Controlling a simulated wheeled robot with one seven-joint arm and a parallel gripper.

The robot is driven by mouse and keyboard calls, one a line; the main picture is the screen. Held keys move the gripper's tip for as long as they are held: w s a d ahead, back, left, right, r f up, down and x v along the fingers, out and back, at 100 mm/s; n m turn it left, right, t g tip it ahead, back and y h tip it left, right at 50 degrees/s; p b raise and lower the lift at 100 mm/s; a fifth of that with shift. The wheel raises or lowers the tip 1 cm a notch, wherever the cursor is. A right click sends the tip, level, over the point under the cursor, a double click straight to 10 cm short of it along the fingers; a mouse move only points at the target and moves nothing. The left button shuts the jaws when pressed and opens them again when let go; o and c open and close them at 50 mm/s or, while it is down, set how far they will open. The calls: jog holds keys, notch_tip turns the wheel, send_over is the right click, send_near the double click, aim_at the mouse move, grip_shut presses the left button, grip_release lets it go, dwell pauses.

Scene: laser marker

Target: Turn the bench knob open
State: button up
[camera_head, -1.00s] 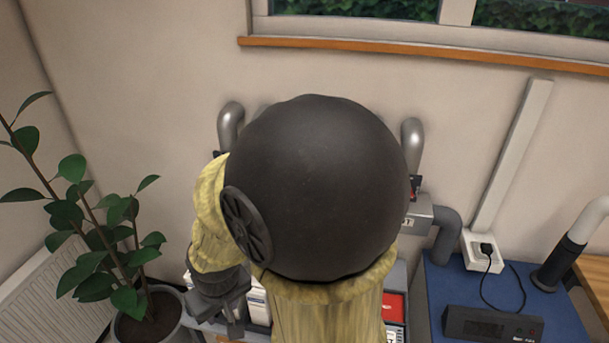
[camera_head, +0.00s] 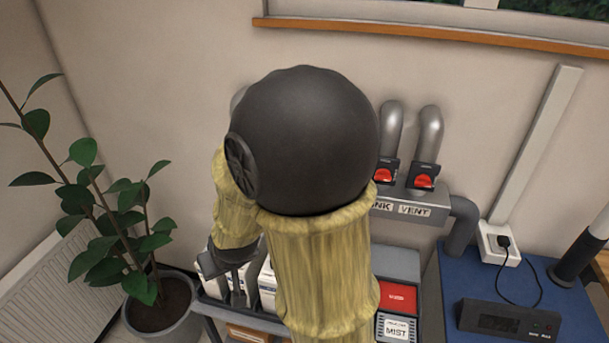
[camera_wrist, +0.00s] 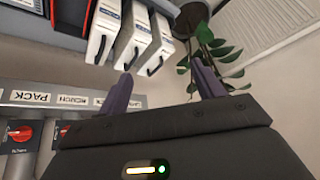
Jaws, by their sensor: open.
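Several red rotary knobs sit on dark plates along a grey wall manifold. In the head view two show, one (camera_head: 385,175) by a partly hidden label ending in "NK" and one (camera_head: 424,181) above the label "VENT". The wrist view is upside down and shows a knob (camera_wrist: 20,133) by the label "PACK" and another (camera_wrist: 63,131) by a label I cannot read surely. I cannot tell which knob is the bench one. My gripper (camera_wrist: 163,88) is open and empty, apart from the knobs. In the head view it is low left, partly hidden by my arm.
White boxes (camera_wrist: 135,42) stand on the shelf near my gripper. A potted plant (camera_head: 160,300) and radiator (camera_head: 50,290) are at left. A blue bench (camera_head: 450,275) with a black device (camera_head: 505,318) is at right. My arm hides the manifold's left part.

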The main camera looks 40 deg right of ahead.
jog(key=w+d+f+m+t+h+b, duration=0.2)
jog(key=w+d+t, duration=0.2)
jog(key=w, duration=0.3)
jog(key=d+m+t+h+b, duration=0.1)
jog(key=d+m+h+b, duration=0.3)
jog(key=d+m+h, duration=0.3)
jog(key=d+h, duration=0.5)
jog(key=d, duration=0.5)
jog(key=shift+d+r+m, duration=0.3)
jog(key=shift+d+r, duration=0.05)
